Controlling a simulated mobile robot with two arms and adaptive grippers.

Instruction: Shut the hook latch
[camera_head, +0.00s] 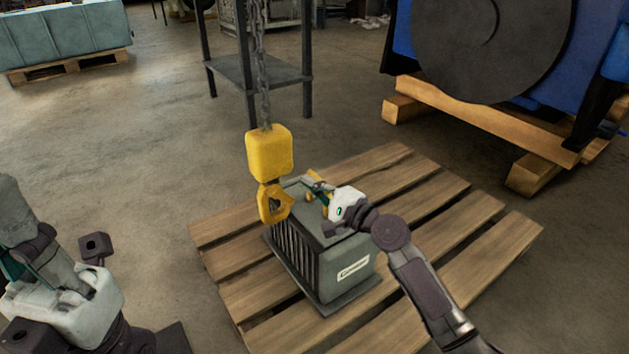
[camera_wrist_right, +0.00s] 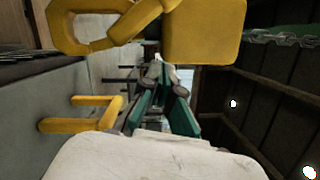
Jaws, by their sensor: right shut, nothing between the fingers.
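A yellow crane hook (camera_head: 273,203) hangs below a yellow block (camera_head: 269,152), just above and beside the grey slatted unit (camera_head: 350,262). My right gripper (camera_head: 312,184) is shut and empty, just right of the hook and above the unit. In the right wrist view, its teal fingers (camera_wrist_right: 158,82) come together below the hook (camera_wrist_right: 95,25) and block (camera_wrist_right: 205,30). A yellow lifting bracket (camera_wrist_right: 85,115) stands on the unit's top beside the fingers. My left arm shows at lower left, with its fingers unclear.
The unit stands on a wooden pallet (camera_head: 480,208). A chain (camera_head: 262,90) runs up from the block. A dark metal stand (camera_head: 250,72) is behind, and a blue machine on timber beams (camera_head: 480,117) is at the back right. The floor left of the pallet is clear.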

